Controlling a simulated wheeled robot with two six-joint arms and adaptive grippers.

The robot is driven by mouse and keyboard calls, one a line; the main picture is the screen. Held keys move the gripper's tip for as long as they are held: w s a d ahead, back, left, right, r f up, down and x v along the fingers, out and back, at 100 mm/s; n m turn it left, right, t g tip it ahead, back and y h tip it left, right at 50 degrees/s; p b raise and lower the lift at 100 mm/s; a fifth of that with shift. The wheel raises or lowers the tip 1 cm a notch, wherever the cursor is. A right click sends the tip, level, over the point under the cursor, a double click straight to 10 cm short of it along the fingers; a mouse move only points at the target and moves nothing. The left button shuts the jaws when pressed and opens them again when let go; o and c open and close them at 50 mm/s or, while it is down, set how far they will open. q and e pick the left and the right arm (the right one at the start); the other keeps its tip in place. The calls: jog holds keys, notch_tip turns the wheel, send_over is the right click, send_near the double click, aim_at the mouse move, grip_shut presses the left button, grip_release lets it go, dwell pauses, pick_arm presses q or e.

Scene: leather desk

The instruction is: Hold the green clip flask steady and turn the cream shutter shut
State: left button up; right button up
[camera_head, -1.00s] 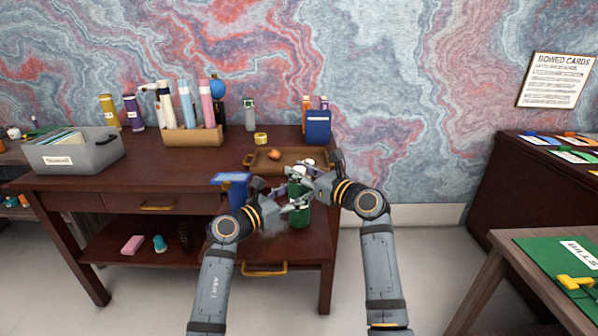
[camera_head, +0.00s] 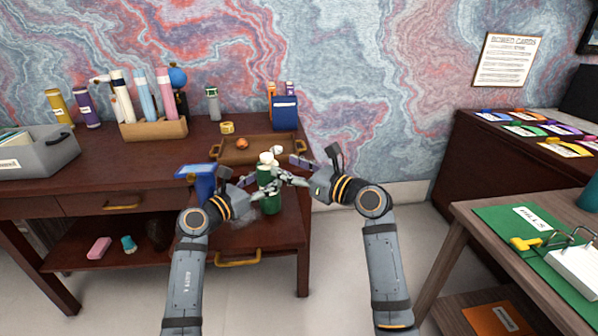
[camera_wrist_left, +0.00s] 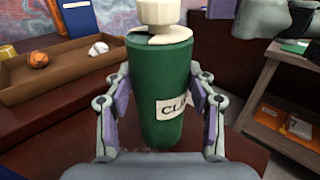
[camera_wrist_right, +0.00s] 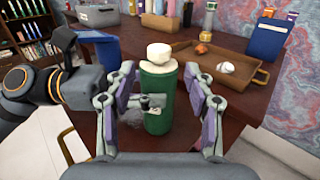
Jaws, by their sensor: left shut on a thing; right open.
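My left gripper (camera_head: 262,186) is shut on the flask's body, one finger on each side. My right gripper (camera_head: 288,176) is open. In the right wrist view the flask (camera_wrist_right: 157,100) and the cream shutter (camera_wrist_right: 159,56) stand between and beyond its spread fingers, apart from them. The flask's base is partly hidden.
A brown tray (camera_head: 225,157) with an orange ball (camera_head: 242,144) and a white ball lies behind the flask. A blue bin (camera_head: 197,180) stands left of my left gripper. A blue box (camera_head: 285,115) stands behind the tray. A wooden side table (camera_head: 470,212) is at right.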

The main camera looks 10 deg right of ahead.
jog(key=v, duration=0.4)
jog(key=shift+s, duration=0.1)
pick_arm(q)
jog(key=o, duration=1.4)
jog(key=shift+c, duration=0.2)
